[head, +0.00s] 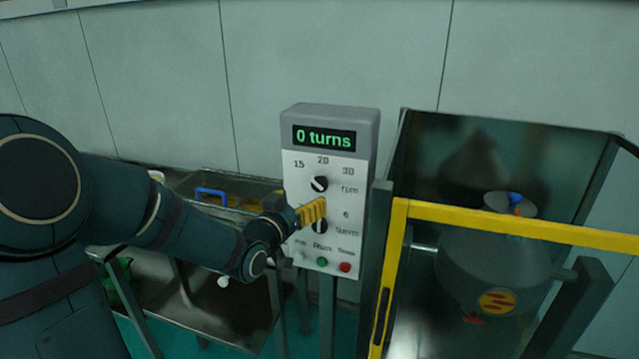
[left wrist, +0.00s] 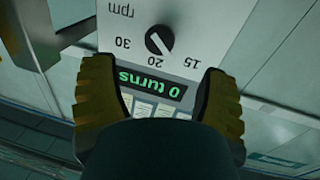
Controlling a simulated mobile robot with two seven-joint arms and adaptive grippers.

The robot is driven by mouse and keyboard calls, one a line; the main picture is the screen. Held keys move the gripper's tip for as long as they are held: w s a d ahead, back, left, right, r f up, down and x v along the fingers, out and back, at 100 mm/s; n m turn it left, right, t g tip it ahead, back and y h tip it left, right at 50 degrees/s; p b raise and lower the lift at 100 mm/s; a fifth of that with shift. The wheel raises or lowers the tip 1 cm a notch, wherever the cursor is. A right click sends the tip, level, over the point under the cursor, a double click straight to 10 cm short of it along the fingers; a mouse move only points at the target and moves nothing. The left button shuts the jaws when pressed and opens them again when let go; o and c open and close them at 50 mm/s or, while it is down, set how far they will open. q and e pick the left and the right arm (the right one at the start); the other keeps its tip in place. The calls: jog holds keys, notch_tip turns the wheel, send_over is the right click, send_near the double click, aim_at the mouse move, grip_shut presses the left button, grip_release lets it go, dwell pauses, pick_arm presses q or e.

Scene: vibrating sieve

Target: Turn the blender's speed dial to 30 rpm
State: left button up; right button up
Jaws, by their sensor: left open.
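The speed dial (head: 319,184) is a round black knob with a white line, on the front of a grey and white control box (head: 331,117). Marks 15, 20 and 30 rpm surround it. Its line slants along the direction of the 15 mark. The dial also shows upside down in the left wrist view (left wrist: 160,42). The display (head: 323,137) reads "0 turns". My left gripper (head: 313,212) has yellow fingers and is just below the speed dial in the head view, partly covering the turns dial (head: 320,227). In the left wrist view its fingers (left wrist: 160,95) are apart and empty.
Below the turns dial are a green button (head: 321,262) and a red button (head: 345,267). A yellow-barred frame (head: 520,226) around a grey vessel (head: 487,262) stands close on the right. A metal table with a tray and a blue handle (head: 211,193) is at left.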

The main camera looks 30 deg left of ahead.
aim_at(318, 186)
pick_arm(q)
jog(key=w, duration=0.6)
jog(key=w+p, duration=0.1)
jog(key=w, duration=0.2)
jog(key=shift+a, duration=0.35)
jog(key=c, duration=1.2)
